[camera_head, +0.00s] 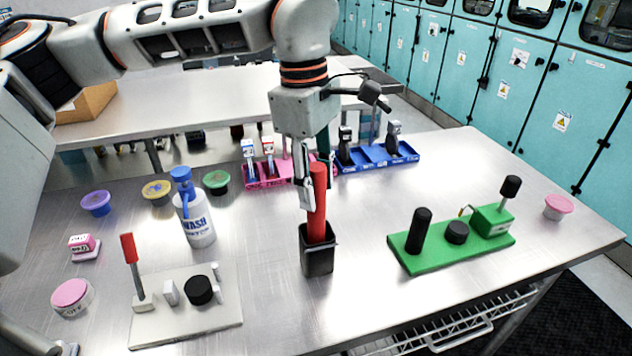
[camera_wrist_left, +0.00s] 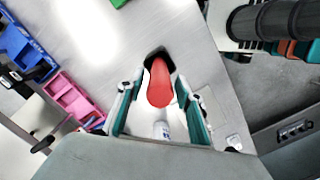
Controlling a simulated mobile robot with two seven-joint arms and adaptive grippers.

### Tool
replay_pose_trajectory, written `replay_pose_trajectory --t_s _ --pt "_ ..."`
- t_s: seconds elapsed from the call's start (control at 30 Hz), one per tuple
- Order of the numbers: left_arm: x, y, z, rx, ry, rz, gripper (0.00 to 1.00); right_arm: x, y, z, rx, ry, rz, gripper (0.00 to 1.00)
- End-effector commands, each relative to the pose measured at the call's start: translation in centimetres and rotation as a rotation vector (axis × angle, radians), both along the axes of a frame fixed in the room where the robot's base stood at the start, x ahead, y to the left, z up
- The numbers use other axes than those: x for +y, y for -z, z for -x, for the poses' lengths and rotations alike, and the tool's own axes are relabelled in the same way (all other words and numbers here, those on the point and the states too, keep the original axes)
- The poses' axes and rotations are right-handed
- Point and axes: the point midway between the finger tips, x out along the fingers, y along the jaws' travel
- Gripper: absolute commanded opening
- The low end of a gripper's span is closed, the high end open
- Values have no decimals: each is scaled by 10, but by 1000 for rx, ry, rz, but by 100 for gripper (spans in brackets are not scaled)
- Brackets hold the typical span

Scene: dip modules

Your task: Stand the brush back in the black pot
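The brush shows as a thick red handle (camera_head: 317,205) standing nearly upright in the square black pot (camera_head: 317,258) on the metal table. Its lower end is hidden inside the pot. My left gripper (camera_head: 318,186) is above the pot, pointing down, with its fingers around the top part of the handle. In the left wrist view the red handle end (camera_wrist_left: 160,88) lies between the two fingers (camera_wrist_left: 160,108), with a gap on each side, so the gripper is open. The black pot (camera_wrist_left: 158,56) is partly hidden behind the handle there. My right gripper is not in view.
A white wash bottle (camera_head: 196,222) stands left of the pot. A pale board with a red lever (camera_head: 190,325) is at front left. A green board (camera_head: 450,250) is to the right. Pink (camera_head: 262,182) and blue (camera_head: 375,160) racks stand behind. Table between pot and green board is clear.

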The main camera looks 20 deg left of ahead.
Motion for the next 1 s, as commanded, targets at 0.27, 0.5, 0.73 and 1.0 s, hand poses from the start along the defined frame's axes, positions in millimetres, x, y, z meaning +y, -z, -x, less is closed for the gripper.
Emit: replay_pose_trajectory --t_s 0.27,0.5,0.73,1.0 --pt "0 0 0 0 0 0 42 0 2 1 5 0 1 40" --pt "1 -14 -1 -4 -2 1 42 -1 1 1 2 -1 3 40" --pt "5 -60 -1 -6 -3 0 42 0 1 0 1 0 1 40" --pt "10 -105 -1 -2 -2 0 42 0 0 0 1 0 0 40"
